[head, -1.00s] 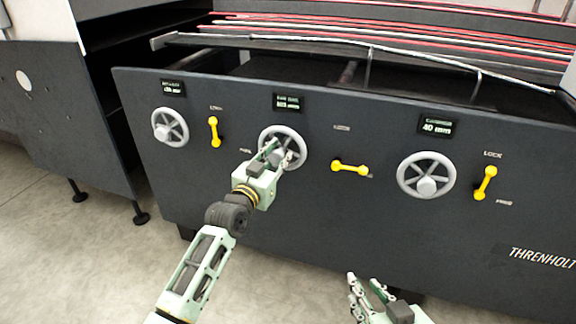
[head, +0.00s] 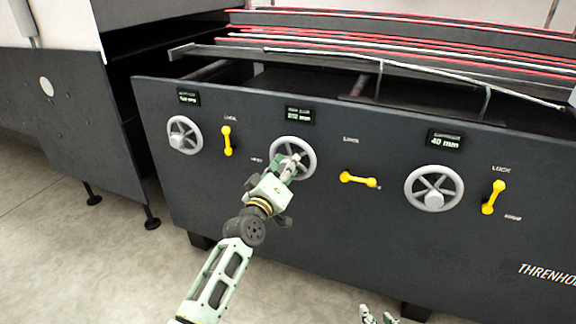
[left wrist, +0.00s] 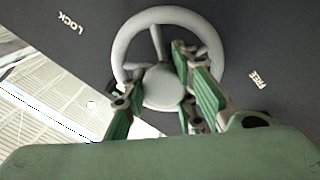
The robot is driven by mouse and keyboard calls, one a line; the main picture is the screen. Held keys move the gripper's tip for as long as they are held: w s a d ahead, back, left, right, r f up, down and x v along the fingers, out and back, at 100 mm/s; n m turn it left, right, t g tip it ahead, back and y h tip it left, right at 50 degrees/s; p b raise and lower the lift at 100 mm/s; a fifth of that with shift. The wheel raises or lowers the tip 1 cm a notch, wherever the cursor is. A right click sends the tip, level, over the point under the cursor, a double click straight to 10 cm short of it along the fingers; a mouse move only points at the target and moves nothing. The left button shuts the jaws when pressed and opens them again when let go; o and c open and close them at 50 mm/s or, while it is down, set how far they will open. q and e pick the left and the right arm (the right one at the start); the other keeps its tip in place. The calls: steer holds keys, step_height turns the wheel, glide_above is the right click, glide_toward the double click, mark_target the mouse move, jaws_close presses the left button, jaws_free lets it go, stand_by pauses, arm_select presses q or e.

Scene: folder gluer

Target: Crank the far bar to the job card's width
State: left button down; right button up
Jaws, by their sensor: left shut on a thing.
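The middle handwheel (head: 306,150) is grey and sits on the dark machine panel below a small display (head: 299,115), whose digits are too blurred to read surely. My left gripper (head: 289,162) is at this wheel. In the left wrist view the gripper's fingers (left wrist: 155,95) are shut around the grey hub knob (left wrist: 160,84) inside the wheel's rim. The yellow lever (head: 358,179) right of the wheel lies nearly level, toward its lower mark. My right gripper (head: 377,316) shows only as fingertips at the bottom edge; its opening is unclear. No job card is visible.
A left handwheel (head: 184,135) with an upright yellow lever (head: 227,141) and a right handwheel (head: 434,189) with a yellow lever (head: 493,197) share the panel. The right display (head: 445,140) reads 40 mm. Bars and red belts (head: 400,40) lie above. The floor in front is clear.

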arm_select(q)
steer(key=shift+d+r+n, duration=0.1)
steer(key=shift+d+n, duration=0.25)
steer(key=shift+n, duration=0.75)
arm_select(e)
steer(key=shift+s+d+f+g, duration=0.25)
steer(key=shift+s+f+g, duration=0.15)
steer(key=shift+s+f, duration=0.15)
arm_select(q)
steer(key=shift+r, duration=0.1)
arm_select(e)
steer(key=shift+s+f, duration=0.1)
arm_select(q)
steer(key=c, duration=1.5)
jaws_free()
steer(key=shift+s+r, duration=0.1)
steer(key=shift+c, duration=0.2)
arm_select(e)
steer(key=shift+d, duration=0.1)
arm_select(q)
steer(key=shift+a, duration=0.1)
arm_select(e)
steer(key=shift+s, duration=0.1)
arm_select(q)
steer(key=shift+f, duration=0.2)
steer(key=v, duration=1.2)
